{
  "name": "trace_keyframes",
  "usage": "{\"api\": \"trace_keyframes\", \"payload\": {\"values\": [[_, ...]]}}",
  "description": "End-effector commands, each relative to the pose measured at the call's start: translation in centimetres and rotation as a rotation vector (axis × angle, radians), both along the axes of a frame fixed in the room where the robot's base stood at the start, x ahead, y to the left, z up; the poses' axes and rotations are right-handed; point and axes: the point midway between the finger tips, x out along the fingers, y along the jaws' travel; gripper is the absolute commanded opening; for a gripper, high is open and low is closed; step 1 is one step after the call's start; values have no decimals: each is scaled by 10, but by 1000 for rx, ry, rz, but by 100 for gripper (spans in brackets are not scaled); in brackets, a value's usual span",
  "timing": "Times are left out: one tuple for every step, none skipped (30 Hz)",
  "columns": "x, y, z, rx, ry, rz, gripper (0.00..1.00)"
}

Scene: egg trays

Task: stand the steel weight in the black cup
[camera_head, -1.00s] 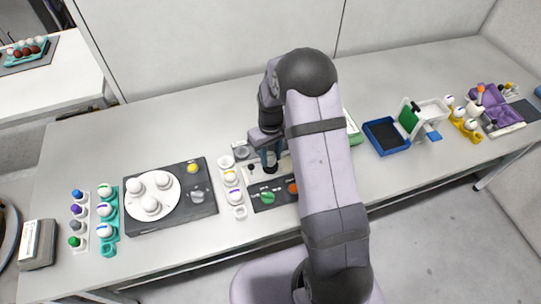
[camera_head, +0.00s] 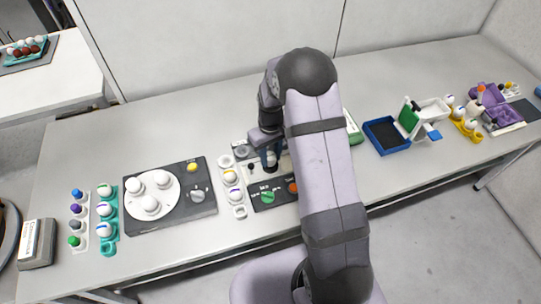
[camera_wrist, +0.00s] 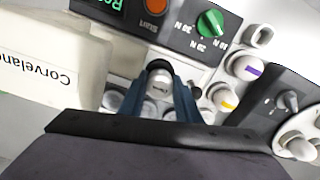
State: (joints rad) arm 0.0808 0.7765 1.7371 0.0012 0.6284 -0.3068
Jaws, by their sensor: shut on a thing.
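My gripper (camera_wrist: 160,88) has its blue fingers closed around a small grey steel weight (camera_wrist: 159,84) with faint marking on its face. A black rounded rim, which looks like the black cup (camera_wrist: 159,65), shows just beyond the weight. I cannot tell whether the weight is inside the cup or just above it. In the head view my gripper (camera_head: 268,154) points down over the panel device, with a dark shape just below the fingers; the weight is hidden there.
The panel device has a green knob (camera_wrist: 209,24) and an orange Start button (camera_wrist: 156,5). A tray of white eggs with coloured bands (camera_head: 233,190) stands close on the left. A turntable unit (camera_head: 185,212) is further left. A pale labelled box (camera_wrist: 65,75) is near in the wrist view.

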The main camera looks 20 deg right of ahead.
Motion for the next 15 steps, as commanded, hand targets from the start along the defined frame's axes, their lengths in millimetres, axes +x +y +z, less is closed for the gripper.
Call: {"api": "trace_keyframes", "payload": {"values": [[0,0,-1,0,-1,0,6],[0,0,-1,0,-1,0,6],[0,0,-2,0,-1,0,6],[0,0,-2,0,-1,0,6],[0,0,-2,0,-1,0,6],[0,0,-3,0,-1,0,6],[0,0,-3,0,-1,0,6],[0,0,-3,0,-1,0,6],[0,0,-4,0,-1,0,6],[0,0,-4,0,-1,0,6],[0,0,-4,0,-1,0,6],[0,0,-5,0,-1,0,6],[0,0,-5,0,-1,0,6],[0,0,-5,0,-1,0,6],[0,0,-6,0,-1,0,6]]}}
